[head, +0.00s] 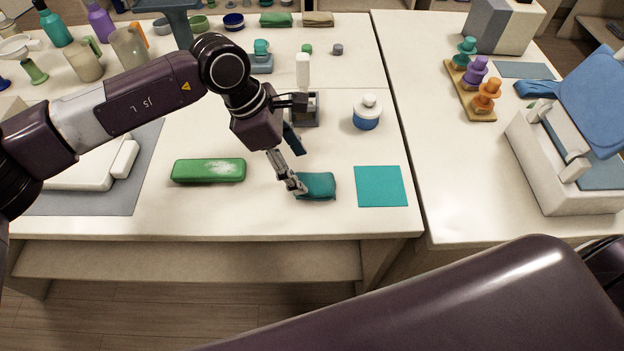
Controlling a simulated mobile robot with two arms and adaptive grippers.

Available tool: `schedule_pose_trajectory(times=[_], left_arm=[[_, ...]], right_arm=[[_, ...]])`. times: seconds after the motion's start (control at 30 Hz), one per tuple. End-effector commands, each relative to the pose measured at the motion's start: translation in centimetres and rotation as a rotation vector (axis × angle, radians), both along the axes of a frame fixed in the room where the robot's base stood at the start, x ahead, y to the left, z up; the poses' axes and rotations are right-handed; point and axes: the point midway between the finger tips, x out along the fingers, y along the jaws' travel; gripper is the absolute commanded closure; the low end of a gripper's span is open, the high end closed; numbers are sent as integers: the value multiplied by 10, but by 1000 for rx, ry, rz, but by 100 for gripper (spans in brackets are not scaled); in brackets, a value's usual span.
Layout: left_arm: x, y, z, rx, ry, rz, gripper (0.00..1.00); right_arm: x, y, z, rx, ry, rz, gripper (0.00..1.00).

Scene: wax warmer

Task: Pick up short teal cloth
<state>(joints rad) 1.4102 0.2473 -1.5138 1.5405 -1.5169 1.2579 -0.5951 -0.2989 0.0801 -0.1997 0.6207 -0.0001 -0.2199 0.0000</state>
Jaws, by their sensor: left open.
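The short teal cloth (318,186) lies bunched on the white table, near its front edge. My left gripper (298,170) comes down from the upper left with its fingers spread open. One finger's tip is at the cloth's left end; whether it touches cannot be told. The other finger points down behind the cloth, apart from it. A flat teal square (381,187) lies to the right of the cloth. My right gripper is not in view; only a large dark part of my body fills the bottom right.
A green case (208,170) lies left of the cloth. A blue jar with a white lid (367,113) and a grey holder (308,110) with a white bottle stand behind. A white device lies on a grey mat (150,160) at left. The second table has a wooden rack (459,92).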

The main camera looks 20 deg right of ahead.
Motion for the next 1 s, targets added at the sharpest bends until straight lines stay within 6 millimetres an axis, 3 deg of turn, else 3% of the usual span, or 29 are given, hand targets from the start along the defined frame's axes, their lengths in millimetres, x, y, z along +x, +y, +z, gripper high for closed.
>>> schedule_pose_trajectory(times=[0.53,0.8,1.0], left_arm=[[-9,-31,-56,-4,7,-2,40],[-9,-33,-61,-7,5,-2,40],[-9,-32,-61,-7,5,-2,61]], right_arm=[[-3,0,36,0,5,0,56],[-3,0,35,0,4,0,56],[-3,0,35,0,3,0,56]])
